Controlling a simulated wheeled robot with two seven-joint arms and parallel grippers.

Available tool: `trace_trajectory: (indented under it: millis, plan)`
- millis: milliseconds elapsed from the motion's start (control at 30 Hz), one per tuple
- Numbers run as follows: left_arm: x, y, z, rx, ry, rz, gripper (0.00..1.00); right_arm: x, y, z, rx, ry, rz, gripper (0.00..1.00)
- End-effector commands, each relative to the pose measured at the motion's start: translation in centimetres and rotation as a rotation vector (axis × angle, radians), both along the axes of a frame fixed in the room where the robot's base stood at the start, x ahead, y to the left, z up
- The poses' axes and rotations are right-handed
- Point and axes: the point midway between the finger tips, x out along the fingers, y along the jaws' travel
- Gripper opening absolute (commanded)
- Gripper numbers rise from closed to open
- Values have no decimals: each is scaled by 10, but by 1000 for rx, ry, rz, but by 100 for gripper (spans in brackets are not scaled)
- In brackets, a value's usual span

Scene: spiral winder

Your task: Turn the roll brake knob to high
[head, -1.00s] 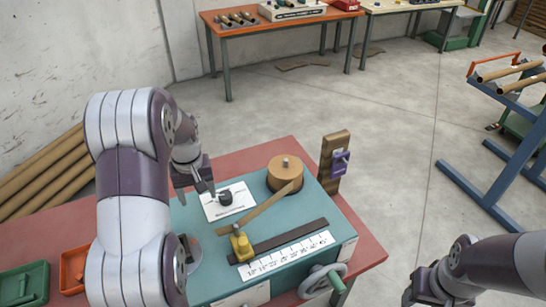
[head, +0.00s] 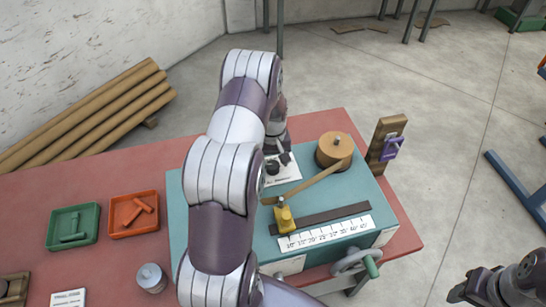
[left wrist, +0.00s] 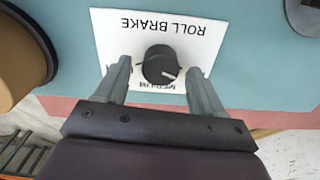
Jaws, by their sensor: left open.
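The roll brake knob (left wrist: 160,62) is round and black, on a white card (left wrist: 205,40) marked ROLL BRAKE, upside down in the left wrist view. Its white pointer mark points right and slightly down there. The card's lower lettering is partly hidden by the knob and fingers. My left gripper (left wrist: 159,72) is open, one finger on each side of the knob, with a visible gap on both sides. In the head view the knob (head: 272,167) is partly covered by my left arm and gripper (head: 277,157). My right gripper (head: 468,289) is at the lower right, away from the machine.
The knob's card is on the teal machine top (head: 360,192). A round wooden block (head: 334,153) with a wooden arm (head: 312,186) stands right of the knob. A yellow slider (head: 284,219), scale (head: 325,233) and handwheel (head: 356,262) lie nearer. Green (head: 73,224) and orange (head: 134,214) trays are left.

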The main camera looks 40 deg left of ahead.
Motion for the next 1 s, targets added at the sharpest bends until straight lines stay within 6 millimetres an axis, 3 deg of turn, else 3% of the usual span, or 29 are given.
trace_trajectory:
  millis: [333,500,1000]
  plan:
    - [0,0,-8,1,-2,0,69,0,0,2,0,0,0,52]
    - [0,0,-7,1,-2,0,13,0,0,2,0,0,0,52]
    - [0,0,-8,0,0,-116,13,0,0,-4,0,0,0,52]
